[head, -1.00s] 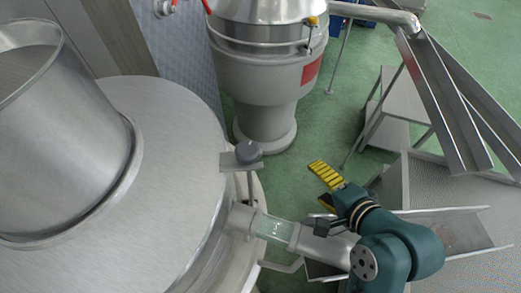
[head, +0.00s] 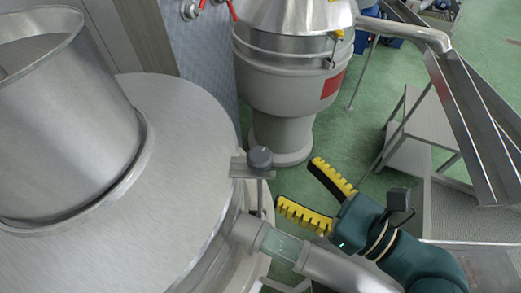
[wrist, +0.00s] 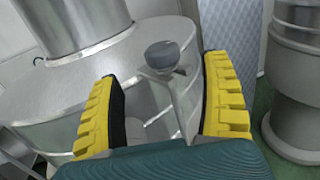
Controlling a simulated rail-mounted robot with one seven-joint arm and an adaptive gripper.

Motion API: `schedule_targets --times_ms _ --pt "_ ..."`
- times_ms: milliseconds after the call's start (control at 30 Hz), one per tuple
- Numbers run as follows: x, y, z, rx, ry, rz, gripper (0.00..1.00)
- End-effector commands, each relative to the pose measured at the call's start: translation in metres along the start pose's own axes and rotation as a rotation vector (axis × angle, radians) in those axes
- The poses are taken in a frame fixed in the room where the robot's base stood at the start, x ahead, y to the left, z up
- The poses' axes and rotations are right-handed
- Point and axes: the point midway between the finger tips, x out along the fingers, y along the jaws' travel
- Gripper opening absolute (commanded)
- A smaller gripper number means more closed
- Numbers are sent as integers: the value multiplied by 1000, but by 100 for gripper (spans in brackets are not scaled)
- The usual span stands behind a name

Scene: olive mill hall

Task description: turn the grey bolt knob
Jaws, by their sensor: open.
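The grey bolt knob (head: 260,158) is a dark round knob on a small metal bracket (head: 240,168) at the right edge of the large steel vessel. In the wrist view the knob (wrist: 162,54) shows between and beyond the fingertips. My gripper (head: 298,188) is open and empty, with yellow ribbed fingers. In the head view it is to the right of and a little below the knob, with its fingers pointing left toward it. In the wrist view my gripper (wrist: 160,72) frames the knob, with a gap on both sides and no contact visible.
The large steel vessel (head: 130,200) fills the left. A glass-sectioned pipe (head: 283,245) leaves it below my gripper. A grey-and-steel cone machine (head: 290,85) stands behind. A metal chute (head: 470,110) is at the right. Green floor shows between.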

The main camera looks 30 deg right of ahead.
Motion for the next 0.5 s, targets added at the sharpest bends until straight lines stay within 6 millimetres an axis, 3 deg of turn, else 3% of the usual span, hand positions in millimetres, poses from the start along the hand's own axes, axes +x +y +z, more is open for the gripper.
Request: schedule_targets --times_ms 100,300,500 --pt "31 2 3 0 0 8 79" --pt "72 1 2 -1 0 4 79" --pt "89 0 0 -1 1 0 79"
